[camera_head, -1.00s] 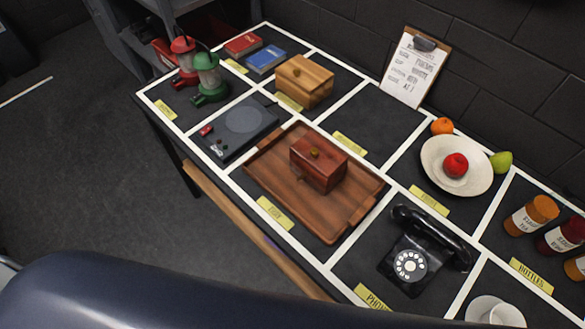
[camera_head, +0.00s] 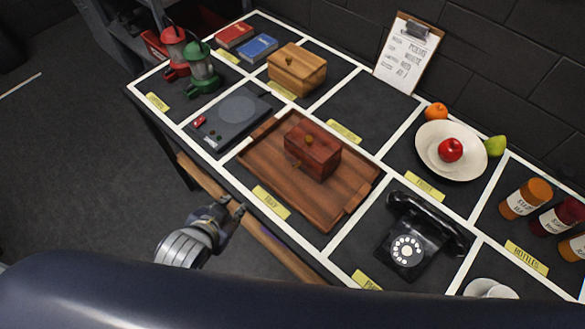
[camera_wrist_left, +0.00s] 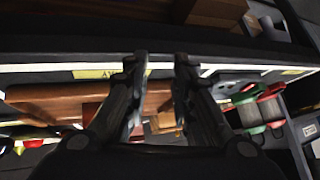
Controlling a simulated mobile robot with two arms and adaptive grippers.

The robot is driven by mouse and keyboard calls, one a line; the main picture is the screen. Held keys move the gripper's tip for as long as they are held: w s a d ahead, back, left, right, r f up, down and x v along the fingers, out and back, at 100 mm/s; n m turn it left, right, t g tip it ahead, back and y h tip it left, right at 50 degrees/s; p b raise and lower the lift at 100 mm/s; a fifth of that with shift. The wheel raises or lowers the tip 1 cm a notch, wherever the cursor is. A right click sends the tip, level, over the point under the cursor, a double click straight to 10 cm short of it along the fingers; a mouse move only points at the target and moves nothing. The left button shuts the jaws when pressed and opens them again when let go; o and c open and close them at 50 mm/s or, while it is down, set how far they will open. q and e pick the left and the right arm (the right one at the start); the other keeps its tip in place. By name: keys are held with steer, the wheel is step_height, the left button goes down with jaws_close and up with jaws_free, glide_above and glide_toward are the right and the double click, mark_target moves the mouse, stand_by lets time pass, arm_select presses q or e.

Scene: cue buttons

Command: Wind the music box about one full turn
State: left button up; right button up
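A dark red wooden box (camera_head: 318,158) sits on a brown wooden tray (camera_head: 262,168). It has a brass knob on top and a small brass-coloured piece at its left side. A lighter wooden box (camera_head: 298,72) with a knob stands behind it. I cannot tell for sure which is the music box; no clear winding key shows. My left gripper (camera_head: 234,206) is beside the table's front edge, in front of the tray and apart from both boxes. In the left wrist view its fingers (camera_wrist_left: 160,62) are apart with nothing between them. My right gripper is not in view.
A black telephone (camera_head: 412,247) stands right of the tray. A dark turntable-like device (camera_head: 228,122) and red and green lanterns (camera_head: 203,70) stand to the left. A fruit bowl (camera_head: 432,158) and bottles (camera_head: 527,198) are farther right. The section behind the tray is clear.

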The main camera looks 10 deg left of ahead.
mark_target(298, 165)
arm_select(q)
steer(key=w+d+m+t, duration=0.1)
steer(key=w+d+r+m+t+h, duration=0.1)
steer(key=d, duration=0.1)
steer(key=w+d+r+m+t+h, duration=0.1)
steer(key=shift+w+d+r, duration=0.15)
steer(key=shift+d+r, duration=0.1)
steer(key=w+d+m+h, duration=0.1)
steer(key=w+d, duration=0.1)
steer(key=w+d+f+m+t+h+p, duration=0.1)
steer(key=w+d, duration=0.2)
steer(key=w+d+m+h, duration=0.1)
steer(key=w+d, duration=0.2)
steer(key=shift+w+d+f+t+p, duration=0.1)
steer(key=shift+d+f+t+p, duration=0.1)
steer(key=shift+d+t+p, duration=0.15)
steer(key=shift+w+d+f, duration=0.1)
steer(key=shift+w+f, duration=0.15)
steer(key=shift+w, duration=0.15)
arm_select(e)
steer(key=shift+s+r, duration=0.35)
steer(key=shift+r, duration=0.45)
arm_select(q)
jaws_close()
